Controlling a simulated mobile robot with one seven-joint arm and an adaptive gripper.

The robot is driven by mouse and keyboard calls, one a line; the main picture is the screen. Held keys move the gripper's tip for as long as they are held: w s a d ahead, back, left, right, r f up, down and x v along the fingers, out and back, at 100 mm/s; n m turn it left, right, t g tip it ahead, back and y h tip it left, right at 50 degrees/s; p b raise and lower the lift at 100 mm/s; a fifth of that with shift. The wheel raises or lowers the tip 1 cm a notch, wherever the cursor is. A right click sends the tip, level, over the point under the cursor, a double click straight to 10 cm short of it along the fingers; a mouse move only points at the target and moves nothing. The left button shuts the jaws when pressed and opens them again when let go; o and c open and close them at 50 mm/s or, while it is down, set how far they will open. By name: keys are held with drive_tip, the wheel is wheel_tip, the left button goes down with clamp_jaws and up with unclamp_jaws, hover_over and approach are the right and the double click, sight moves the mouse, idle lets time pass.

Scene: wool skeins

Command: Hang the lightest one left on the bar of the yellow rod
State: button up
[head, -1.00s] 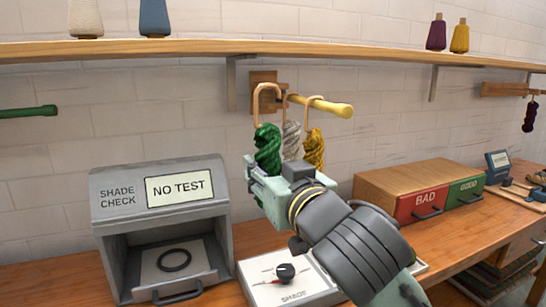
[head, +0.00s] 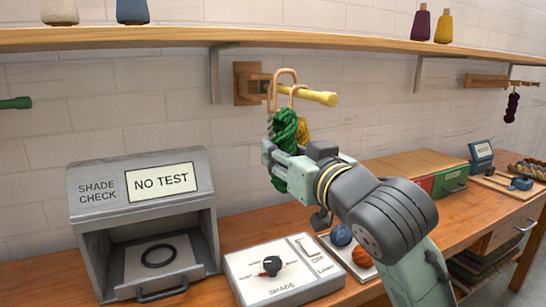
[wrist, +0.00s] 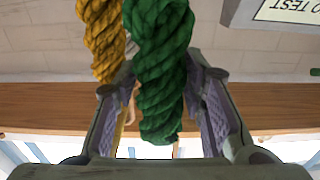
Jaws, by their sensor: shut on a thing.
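My gripper (head: 282,165) is shut on a dark green skein (head: 285,126); in the wrist view the green skein (wrist: 158,75) hangs between the two fingers. Its tan hanging loop (head: 285,72) rises in front of the yellow rod (head: 318,97); I cannot tell whether the loop is around the bar. The rod sticks out from a wooden wall plate (head: 243,84). A mustard-yellow skein (head: 304,130) hangs at the rod, partly behind the green one, and shows left of it in the wrist view (wrist: 102,40). No pale grey skein shows now.
A shelf (head: 380,45) with cones runs above the rod. Below are the shade check box (head: 85,215) reading NO TEST, a dial panel (head: 285,285) and a BAD/GOOD drawer box (head: 415,165). A green rod (head: 15,103) is at far left; a dark skein (head: 512,107) hangs far right.

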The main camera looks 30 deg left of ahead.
drive_tip(key=w+d+f+b, duration=0.2)
drive_tip(key=w+d, duration=0.1)
drive_tip(key=w, duration=0.1)
drive_tip(key=shift+w+d+f, duration=0.2)
drive_tip(key=shift+w+d, duration=0.1)
drive_tip(key=shift+w, duration=0.05)
idle(0.4)
idle(0.3)
drive_tip(key=o, duration=1.2)
